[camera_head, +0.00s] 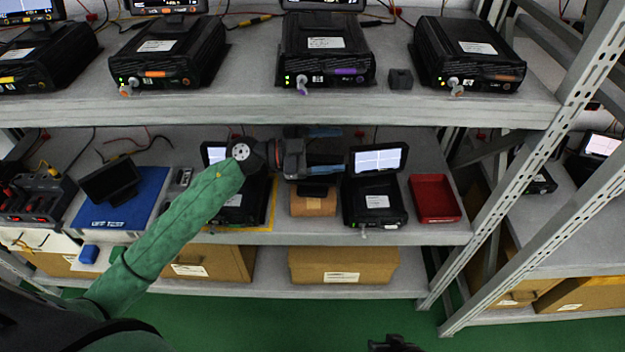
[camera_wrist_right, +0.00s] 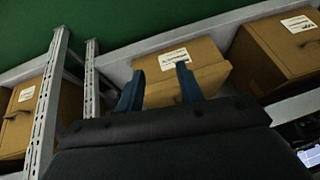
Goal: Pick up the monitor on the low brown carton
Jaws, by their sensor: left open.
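A low brown carton (camera_head: 313,205) stands on the middle shelf. A dark piece, which looks like the monitor's lower part (camera_head: 314,191), shows on its top; the rest is hidden behind my left gripper, or I cannot make it out. My left gripper (camera_head: 336,151) reaches in from the left, just above the carton, with its blue fingers apart, one above the other. I cannot tell whether it touches the monitor. My right gripper (camera_wrist_right: 160,90) is open and empty in the right wrist view, pointing toward a carton on the bottom shelf.
A black unit with a lit screen (camera_head: 378,160) stands right of the carton, then a red tray (camera_head: 435,198). Another unit (camera_head: 240,210) is partly behind my left arm. A dark monitor (camera_head: 112,181) stands on a blue mat (camera_head: 148,185). The upper shelf (camera_head: 350,104) hangs above.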

